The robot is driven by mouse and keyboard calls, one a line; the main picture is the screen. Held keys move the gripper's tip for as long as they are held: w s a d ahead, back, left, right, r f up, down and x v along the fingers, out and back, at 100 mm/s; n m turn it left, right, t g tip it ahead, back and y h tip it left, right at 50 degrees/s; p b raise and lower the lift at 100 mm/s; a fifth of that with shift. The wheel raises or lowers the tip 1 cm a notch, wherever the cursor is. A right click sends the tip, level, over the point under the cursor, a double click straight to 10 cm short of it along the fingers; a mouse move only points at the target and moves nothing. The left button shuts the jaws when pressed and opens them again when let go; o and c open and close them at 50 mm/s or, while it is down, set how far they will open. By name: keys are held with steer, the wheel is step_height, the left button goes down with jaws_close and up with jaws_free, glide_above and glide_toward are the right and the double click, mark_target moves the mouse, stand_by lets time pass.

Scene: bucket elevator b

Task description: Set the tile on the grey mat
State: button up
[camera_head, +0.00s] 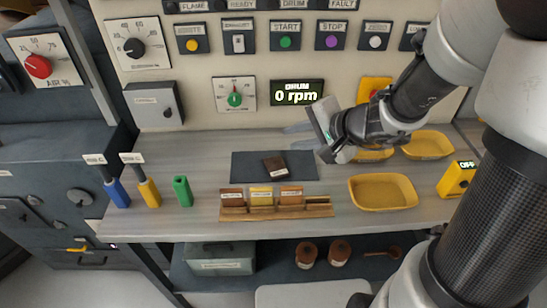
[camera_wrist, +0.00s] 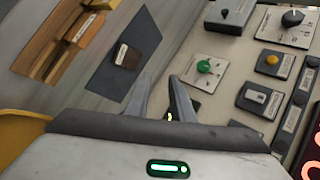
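A dark brown tile (camera_head: 275,165) with a small white label lies on the grey mat (camera_head: 245,172), inside its edges. The wrist view also shows the tile (camera_wrist: 127,57) on the mat (camera_wrist: 112,82). My gripper (camera_head: 297,128) is above the counter behind the mat, to the upper right of the tile and apart from it. In the wrist view the two fingers of my gripper (camera_wrist: 161,80) stand apart with nothing between them. The tile's underside is hidden.
A wooden rack (camera_head: 277,212) with three labelled blocks stands in front of the mat. A yellow tray (camera_head: 383,192) is to the right. Blue (camera_head: 117,193), yellow (camera_head: 149,193) and green (camera_head: 182,191) holders stand left. The control panel (camera_head: 205,105) rises behind the counter.

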steer(key=shift+s+d+r, duration=0.1)
steer(key=shift+d+r, duration=0.05)
steer(key=shift+r, duration=0.25)
steer(key=s+a+r+n+g+h+p, duration=0.1)
steer(key=s+a+r+n+g+p, duration=0.25)
steer(key=s+r+n, duration=0.6)
steer(key=s+d+r+t+h+p, duration=0.1)
steer(key=s+d+r+h+p, duration=0.2)
steer(key=s+d+r+h, duration=0.2)
steer(key=s+d+r, duration=0.3)
steer(key=s+d, duration=0.1)
steer(key=shift+s+r, duration=0.2)
steer(key=shift+s, duration=0.05)
